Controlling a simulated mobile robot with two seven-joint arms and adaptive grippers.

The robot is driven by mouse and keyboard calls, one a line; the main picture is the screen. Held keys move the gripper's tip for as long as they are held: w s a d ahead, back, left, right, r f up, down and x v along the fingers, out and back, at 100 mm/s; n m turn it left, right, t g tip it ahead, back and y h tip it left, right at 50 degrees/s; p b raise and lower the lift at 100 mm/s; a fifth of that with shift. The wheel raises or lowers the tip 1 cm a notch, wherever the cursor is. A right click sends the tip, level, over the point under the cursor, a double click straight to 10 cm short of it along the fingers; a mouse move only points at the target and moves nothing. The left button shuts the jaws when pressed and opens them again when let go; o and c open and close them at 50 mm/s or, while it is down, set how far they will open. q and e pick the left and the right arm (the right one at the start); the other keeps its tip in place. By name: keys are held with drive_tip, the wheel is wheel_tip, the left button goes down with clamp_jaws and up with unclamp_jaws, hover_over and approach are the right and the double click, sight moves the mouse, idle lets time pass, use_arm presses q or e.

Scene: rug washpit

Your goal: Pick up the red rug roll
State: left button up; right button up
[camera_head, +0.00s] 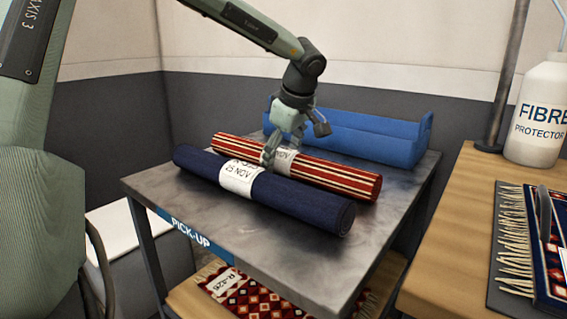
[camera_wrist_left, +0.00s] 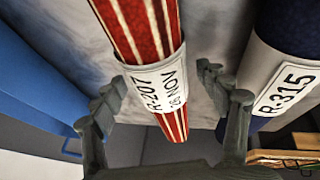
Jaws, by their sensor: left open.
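The red rug roll (camera_head: 325,174), striped with cream and dark lines, lies on the grey metal pick-up table. Its white paper band (camera_wrist_left: 158,84) reads R-207 in the left wrist view. My left gripper (camera_head: 294,143) is open over the roll at this band, one finger on its near side and the other on its far side. In the left wrist view the roll (camera_wrist_left: 140,22) passes between the spread fingers, with gaps on both sides. How far down the fingertips reach is hard to tell. My right gripper is not in view.
A navy rug roll (camera_head: 300,203), labelled R-315, lies close along the near side. A blue tray (camera_head: 370,137) stands behind on the table (camera_head: 390,220). A wooden bench (camera_head: 450,230) at right holds a white bottle (camera_head: 540,115) and a patterned rug.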

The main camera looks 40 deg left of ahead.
sight(282, 150)
use_arm(q)
drive_tip(key=shift+f, duration=0.1)
drive_tip(key=shift+w, duration=0.1)
drive_tip(key=c, duration=1.7)
drive_tip(key=shift+r, duration=0.2)
drive_tip(key=shift+r, duration=0.3)
wheel_tip(282, 150, up, 4)
drive_tip(key=shift+f, duration=0.15)
drive_tip(key=s+r, duration=0.2)
drive_tip(key=s, duration=0.1)
drive_tip(key=s+d+r, duration=0.1)
drive_tip(key=s+r, duration=0.1)
drive_tip(key=s, duration=0.2)
drive_tip(key=s+r, duration=0.1)
drive_tip(key=s, duration=0.2)
drive_tip(key=shift+s+d+r, duration=0.15)
drive_tip(key=shift+s+r, duration=0.05)
drive_tip(key=shift+r, duration=0.2)
drive_tip(key=shift+s+d+r, duration=0.1)
drive_tip(key=shift+s+r, duration=0.2)
drive_tip(key=shift+s, duration=0.3)
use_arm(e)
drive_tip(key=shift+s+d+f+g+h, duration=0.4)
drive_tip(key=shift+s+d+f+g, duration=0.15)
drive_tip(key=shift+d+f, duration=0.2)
use_arm(q)
drive_tip(key=shift+s, duration=0.1)
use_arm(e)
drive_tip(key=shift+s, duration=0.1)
